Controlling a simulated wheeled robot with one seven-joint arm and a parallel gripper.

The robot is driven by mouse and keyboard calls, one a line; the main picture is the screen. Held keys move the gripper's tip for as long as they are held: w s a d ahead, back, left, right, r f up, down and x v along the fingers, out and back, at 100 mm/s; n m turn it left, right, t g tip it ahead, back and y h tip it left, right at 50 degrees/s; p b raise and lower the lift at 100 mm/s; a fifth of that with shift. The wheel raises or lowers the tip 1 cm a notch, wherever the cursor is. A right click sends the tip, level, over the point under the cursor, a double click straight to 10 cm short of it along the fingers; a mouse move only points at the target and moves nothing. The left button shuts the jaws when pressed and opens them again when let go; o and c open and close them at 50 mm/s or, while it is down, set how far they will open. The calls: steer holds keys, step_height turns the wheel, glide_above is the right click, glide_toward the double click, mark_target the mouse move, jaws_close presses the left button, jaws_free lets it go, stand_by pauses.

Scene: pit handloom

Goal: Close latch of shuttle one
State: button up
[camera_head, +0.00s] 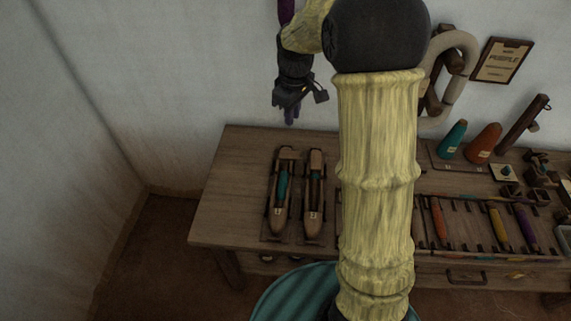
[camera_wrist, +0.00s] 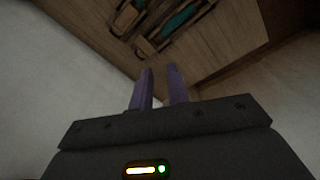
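Two wooden boat shuttles lie side by side on the left part of the table. The left shuttle (camera_head: 281,212) has a teal bobbin (camera_head: 283,185) in its slot. Each has a small pale label, too small to read surely, so I cannot tell which is shuttle one. Their latches are too small to make out. My gripper (camera_head: 290,117) is above and behind the table's back-left area, near the wall. In the wrist view its purple fingers (camera_wrist: 161,84) stand apart with nothing between them, away from both shuttles.
The wooden table (camera_head: 226,205) has bare room left of the shuttles. A rack on the right holds orange (camera_head: 439,221), yellow (camera_head: 499,228) and purple (camera_head: 525,228) bobbins. Teal (camera_head: 452,139) and orange (camera_head: 483,143) cones stand behind it. My arm hides the table's middle.

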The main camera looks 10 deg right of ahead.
mark_target(285, 154)
steer(key=w+f+n+g+b, duration=0.1)
steer(key=w+f+n+b, duration=0.4)
steer(key=w+f+b, duration=0.3)
steer(key=shift+w+f+n, duration=0.15)
steer(key=shift+w+n, duration=0.25)
steer(key=shift+w, duration=0.55)
steer(key=shift+d, duration=0.1)
step_height(285, 154, down, 18)
steer(key=b, duration=0.4)
steer(key=shift+r, duration=0.25)
jaws_close()
